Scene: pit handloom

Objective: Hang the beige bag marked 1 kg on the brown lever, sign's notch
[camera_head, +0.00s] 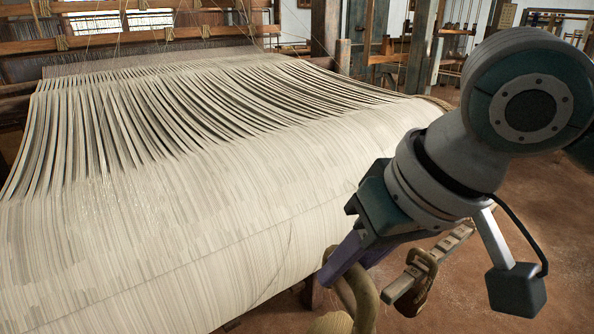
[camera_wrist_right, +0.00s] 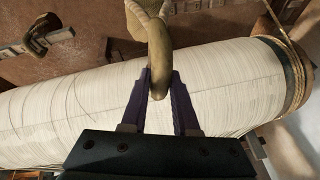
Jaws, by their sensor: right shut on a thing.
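The beige bag shows at the bottom edge of the head view (camera_head: 333,323), mostly cut off, with a thick beige loop (camera_head: 364,298) rising from it. My right gripper (camera_head: 340,265) has purple fingers shut on this loop. In the right wrist view the loop (camera_wrist_right: 160,60) sits between the fingertips (camera_wrist_right: 160,78). No 1 kg mark is readable. The brown lever (camera_head: 450,250) is a notched bar to the right of the loop, apart from it. It also shows at the upper left of the right wrist view (camera_wrist_right: 62,36). No sign is visible. My left gripper is out of view.
A wide roll of cream warp threads (camera_head: 200,230) fills the left and middle, close beside my right gripper. A brown curved loop (camera_head: 417,283) hangs around the lever's near part. Wooden loom posts (camera_head: 326,30) stand behind. Reddish floor (camera_head: 500,200) is open at right.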

